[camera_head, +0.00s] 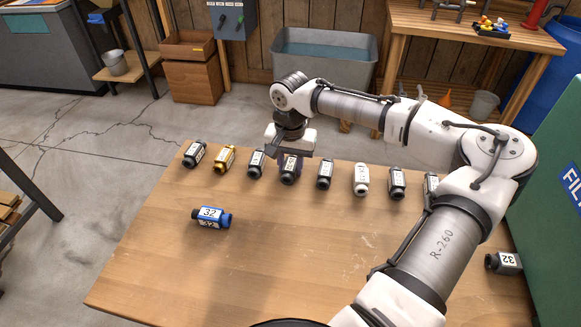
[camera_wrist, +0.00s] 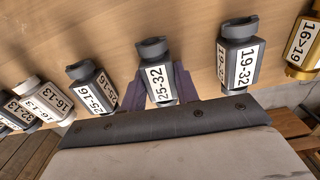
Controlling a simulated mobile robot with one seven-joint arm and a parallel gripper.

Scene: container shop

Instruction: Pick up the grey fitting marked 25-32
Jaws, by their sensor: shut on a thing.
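The grey fitting marked 25-32 (camera_wrist: 157,85) stands out in the wrist view, with its label facing the camera. My gripper (camera_wrist: 160,88) has its purple fingers on both sides of this fitting and is shut on it. In the head view the fitting (camera_head: 288,178) is in the middle of the row at the table's far side, with my gripper (camera_head: 291,163) over it from behind. It sits in line with its neighbours; I cannot tell whether it touches the table.
A grey fitting marked 19-32 (camera_wrist: 239,55) and one marked 25-16 (camera_wrist: 92,84) flank it closely. A gold fitting (camera_head: 224,159) and a white fitting (camera_head: 361,179) share the row. A blue fitting (camera_head: 211,217) lies nearer on the wooden table (camera_head: 260,270). The table's middle is clear.

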